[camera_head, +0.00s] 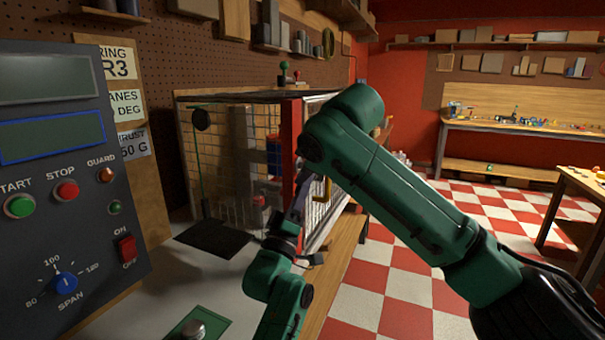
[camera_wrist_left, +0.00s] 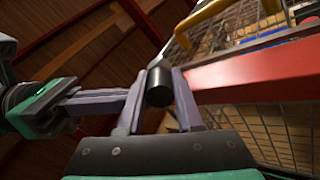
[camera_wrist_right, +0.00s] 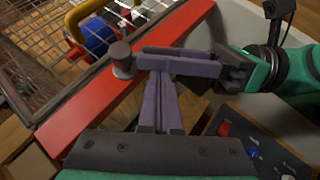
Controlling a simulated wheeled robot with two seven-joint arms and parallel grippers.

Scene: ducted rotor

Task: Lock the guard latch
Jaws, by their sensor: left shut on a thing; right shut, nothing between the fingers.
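The guard is a wire-mesh cage (camera_head: 235,165) with a red front post (camera_head: 287,150) and a yellow handle (camera_head: 321,190). A dark cylindrical latch knob (camera_wrist_left: 160,85) stands out beside the red post. My left gripper (camera_wrist_left: 160,92) is shut on it, with one finger on each side. The knob also shows on the red post in the right wrist view (camera_wrist_right: 122,58). My right gripper (camera_head: 299,203) points down close to the post. Its fingers (camera_wrist_right: 161,88) are together and empty, crossing close to the left fingers. In the head view the arms hide the knob.
A control panel (camera_head: 65,160) with buttons and a dial stands at the left. A dark mat (camera_head: 212,240) and a green plate (camera_head: 200,325) lie on the bench. The checkered floor (camera_head: 385,290) at the right is open. Both arms crowd the space by the post.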

